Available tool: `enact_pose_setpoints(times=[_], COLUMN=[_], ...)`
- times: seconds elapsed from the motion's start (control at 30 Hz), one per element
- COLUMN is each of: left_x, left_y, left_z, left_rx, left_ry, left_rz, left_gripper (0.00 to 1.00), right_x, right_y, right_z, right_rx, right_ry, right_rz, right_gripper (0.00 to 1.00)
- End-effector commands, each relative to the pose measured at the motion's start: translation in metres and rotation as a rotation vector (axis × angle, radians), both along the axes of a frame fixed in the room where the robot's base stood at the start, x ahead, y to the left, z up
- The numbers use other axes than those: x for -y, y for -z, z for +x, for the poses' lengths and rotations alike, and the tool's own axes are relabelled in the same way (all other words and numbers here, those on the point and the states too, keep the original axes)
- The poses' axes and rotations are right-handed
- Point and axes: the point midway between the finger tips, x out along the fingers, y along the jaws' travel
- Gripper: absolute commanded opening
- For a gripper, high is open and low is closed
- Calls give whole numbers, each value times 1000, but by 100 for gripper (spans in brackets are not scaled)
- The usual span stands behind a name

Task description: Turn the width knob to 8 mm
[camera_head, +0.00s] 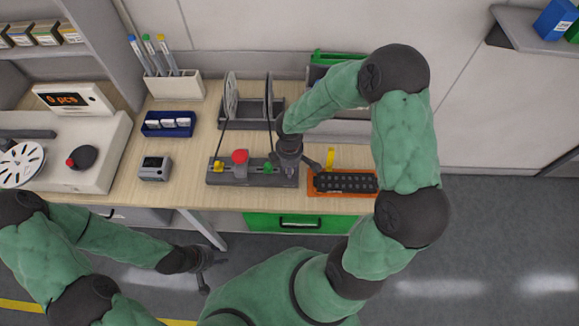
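A grey fixture (228,174) lies on the bench with a yellow part (218,166), a red knob (240,156) and a green part (268,167) on top. I cannot tell which of these is the width knob, and no 8 mm mark is readable. My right gripper (298,165) points down over the right end of the fixture, close to the green part. The wrist hides its fingertips, and any contact is hidden. My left gripper (210,272) is open and empty, low in front of the bench, apart from everything.
An orange tray with a black strip-like part (345,183) lies right of the fixture. A reel holder (233,112) stands behind it. A small grey device (154,168), blue box (152,128) and pen holder (176,88) are left. A counter display (72,99) stands further left.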

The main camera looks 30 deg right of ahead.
Motion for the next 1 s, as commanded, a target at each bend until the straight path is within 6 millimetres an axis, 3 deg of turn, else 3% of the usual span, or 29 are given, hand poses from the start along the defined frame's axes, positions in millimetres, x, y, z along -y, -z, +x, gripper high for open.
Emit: enact_pose_setpoints(times=[0.07, 0.1, 0.17, 0.2, 0.63, 1.0], left_x=[0, 0, 0, 0, 0, 0], left_y=[0, 0, 0, 0, 0, 0], left_z=[0, 0, 0, 0, 0, 0], left_rx=[0, 0, 0, 0, 0, 0], left_ry=[0, 0, 0, 0, 0, 0], left_rz=[0, 0, 0, 0, 0, 0], left_gripper=[40, 40, 40, 40, 40, 40], right_x=[0, 0, 0, 0, 1, 0], right_y=[0, 0, 0, 0, -8, -75], right_z=[0, 0, 0, 0, 1, 1], right_rx=[0, 0, 0, 0, 3, 5], right_ry=[-1, -2, -1, -1, -1, 0], right_rz=[0, 0, 0, 0, -2, -2], right_gripper=[0, 32, 48, 52, 52, 52])
